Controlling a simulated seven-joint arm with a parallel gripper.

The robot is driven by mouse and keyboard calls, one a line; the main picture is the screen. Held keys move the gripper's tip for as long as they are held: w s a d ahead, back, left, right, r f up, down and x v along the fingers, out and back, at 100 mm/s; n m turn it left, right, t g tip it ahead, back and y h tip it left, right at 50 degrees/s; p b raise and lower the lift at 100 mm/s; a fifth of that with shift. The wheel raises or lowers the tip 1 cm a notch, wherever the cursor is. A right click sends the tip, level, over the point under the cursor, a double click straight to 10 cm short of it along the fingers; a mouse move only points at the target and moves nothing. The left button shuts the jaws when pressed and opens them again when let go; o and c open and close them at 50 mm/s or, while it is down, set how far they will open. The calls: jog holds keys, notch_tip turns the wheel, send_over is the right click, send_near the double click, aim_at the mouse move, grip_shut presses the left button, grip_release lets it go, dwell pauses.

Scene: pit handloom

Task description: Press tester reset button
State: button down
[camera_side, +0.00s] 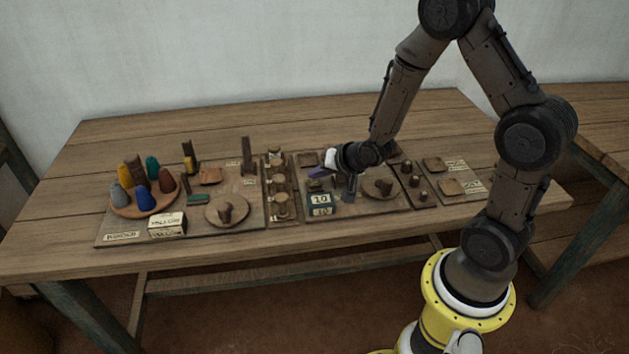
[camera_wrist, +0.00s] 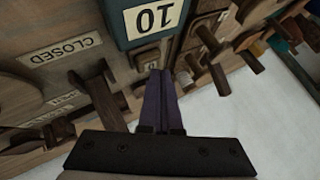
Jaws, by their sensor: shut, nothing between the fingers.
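The tester looks to be the small teal box (camera_side: 319,205) with a white "10" label, in the middle of the bench near its front. The box also shows upside down at the top of the wrist view (camera_wrist: 125,28). A small square brown block (camera_wrist: 147,57) sits beside the box and may be the reset button; I cannot tell for sure. My gripper (camera_wrist: 161,72) is shut and empty, its purple-grey fingertips over or close to that block. Contact cannot be told.
A "CLOSED" label (camera_wrist: 60,50) and wooden pieces lie left in the wrist view. Wooden pegs stand at its right. In the side view, a round tray (camera_side: 120,208) of coloured cones and a lettered box (camera_side: 167,225) stand left. The bench's front strip is clear.

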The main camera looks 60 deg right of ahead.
aim_at(317, 184)
jog(key=shift+f, duration=0.6)
dwell(0.7)
jog(key=shift+r, duration=1)
jog(key=shift+r, duration=0.1)
jog(key=shift+r, duration=2.4)
